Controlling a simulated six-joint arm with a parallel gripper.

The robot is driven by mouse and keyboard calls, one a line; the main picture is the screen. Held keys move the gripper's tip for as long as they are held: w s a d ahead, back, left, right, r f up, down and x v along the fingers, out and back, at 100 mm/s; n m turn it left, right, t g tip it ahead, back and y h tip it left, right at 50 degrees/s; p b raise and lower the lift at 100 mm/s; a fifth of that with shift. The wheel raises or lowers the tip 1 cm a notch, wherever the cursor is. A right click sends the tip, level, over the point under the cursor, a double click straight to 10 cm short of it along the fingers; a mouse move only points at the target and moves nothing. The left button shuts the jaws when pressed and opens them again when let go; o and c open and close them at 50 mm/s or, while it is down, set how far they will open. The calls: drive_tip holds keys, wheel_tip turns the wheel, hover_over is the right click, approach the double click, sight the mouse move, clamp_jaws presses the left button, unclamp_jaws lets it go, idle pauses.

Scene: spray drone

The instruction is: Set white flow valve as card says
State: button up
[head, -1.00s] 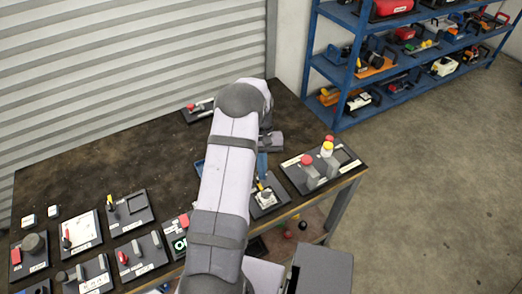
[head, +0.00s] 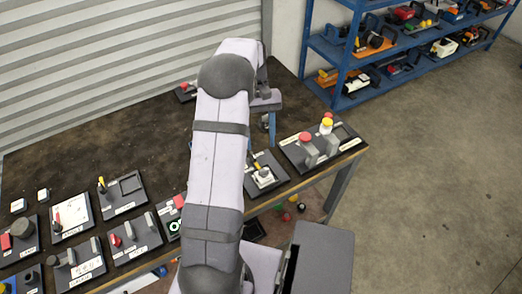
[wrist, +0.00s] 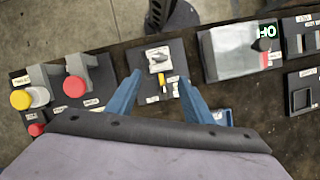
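A dark plate (wrist: 172,85) with a white block (wrist: 159,55) and a small yellow lever (wrist: 162,84) lies ahead in the wrist view, between my finger tips in the picture. The same white block (head: 263,176) is near the table's front edge in the head view. I take it as the white flow valve; its label is too small to read. My gripper (wrist: 160,77) is open and empty, its two blue fingers apart above the plate. I cannot tell how far above. In the head view my arm hides most of the gripper. No readable card shows.
A plate with red (wrist: 75,86) and yellow (wrist: 21,99) knobs stands left of the valve in the wrist view. A box with a lit display (wrist: 265,31) stands right. More device plates (head: 125,195) fill the table's left front. The table's middle is mostly bare.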

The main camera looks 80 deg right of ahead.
sight(264, 169)
drive_tip(key=shift+n, duration=0.3)
drive_tip(key=shift+s+a+r+p+x, duration=0.15)
drive_tip(key=shift+a+p+x, duration=0.15)
drive_tip(key=shift+x, duration=1.2)
drive_tip(key=shift+s+a+r+p+x, duration=0.15)
drive_tip(key=shift+p+x, duration=0.15)
drive_tip(key=shift+x, duration=1.2)
drive_tip(key=shift+s+a+p+x, duration=0.15)
drive_tip(key=shift+a+p+x, duration=0.15)
drive_tip(key=shift+x, duration=1.2)
drive_tip(key=shift+c, duration=0.6)
drive_tip(key=c, duration=1)
drive_tip(key=shift+o, duration=0.2)
drive_tip(key=shift+d, duration=0.1)
